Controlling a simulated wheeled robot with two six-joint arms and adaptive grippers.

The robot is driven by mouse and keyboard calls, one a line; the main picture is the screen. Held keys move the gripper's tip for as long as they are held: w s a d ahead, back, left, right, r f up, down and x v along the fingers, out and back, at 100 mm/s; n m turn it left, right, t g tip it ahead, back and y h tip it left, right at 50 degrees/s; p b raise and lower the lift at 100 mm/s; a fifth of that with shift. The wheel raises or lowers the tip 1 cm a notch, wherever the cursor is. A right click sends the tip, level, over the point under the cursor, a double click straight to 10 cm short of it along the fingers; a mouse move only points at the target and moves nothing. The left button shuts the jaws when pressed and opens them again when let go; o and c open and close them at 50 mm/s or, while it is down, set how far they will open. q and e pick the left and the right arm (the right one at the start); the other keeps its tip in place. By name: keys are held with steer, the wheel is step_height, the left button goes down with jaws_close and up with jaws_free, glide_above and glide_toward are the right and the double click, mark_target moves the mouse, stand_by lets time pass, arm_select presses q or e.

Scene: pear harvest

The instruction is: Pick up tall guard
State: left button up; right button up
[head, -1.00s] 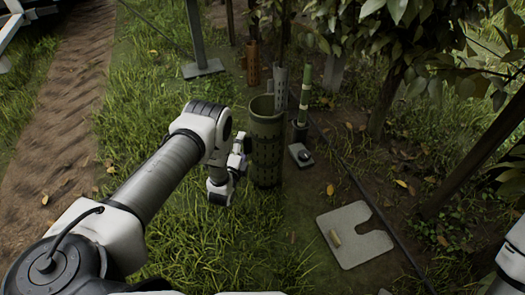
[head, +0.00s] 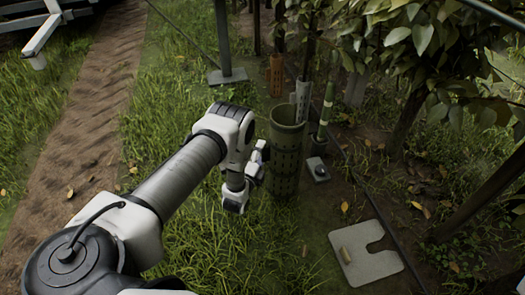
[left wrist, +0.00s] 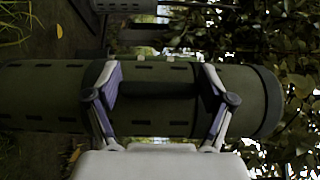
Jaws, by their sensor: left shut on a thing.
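The tall guard (head: 287,150) is a dark green, slotted, open-topped tube standing upright in the middle of the head view. My left gripper (head: 262,165) is at its left side, with its fingers partly hidden there. In the left wrist view the guard (left wrist: 155,85) lies across the picture, and the two fingers of my left gripper (left wrist: 160,100) grip it on both sides. Whether its base touches the ground is hard to tell. My right gripper is not in view.
A grey slotted tube (head: 302,98), an orange tube (head: 276,75) and a green-and-white post (head: 326,105) stand close behind and beside the guard. A notched flat plate (head: 362,262) lies on the soil at right. A dark hose runs past it. Leafy branches hang at upper right. Grass is open in front.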

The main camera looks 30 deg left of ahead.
arm_select(q)
steer(key=p+v, duration=0.1)
steer(key=v, duration=0.2)
steer(key=r+p+v, duration=0.1)
steer(key=p+v, duration=0.1)
steer(key=v, duration=0.2)
steer(key=d+p+v, duration=0.1)
steer(key=v, duration=0.2)
steer(key=shift+s+d+r+p, duration=0.1)
steer(key=shift+s+r+p, duration=0.1)
steer(key=shift+p, duration=0.1)
steer(key=p+v, duration=0.1)
steer(key=p, duration=0.1)
steer(key=p+v, duration=0.2)
steer(key=shift+s+d+r, duration=0.1)
steer(key=shift+d+r, duration=0.1)
steer(key=shift+r, duration=0.05)
steer(key=shift+s+f, duration=0.25)
steer(key=shift+f, duration=0.05)
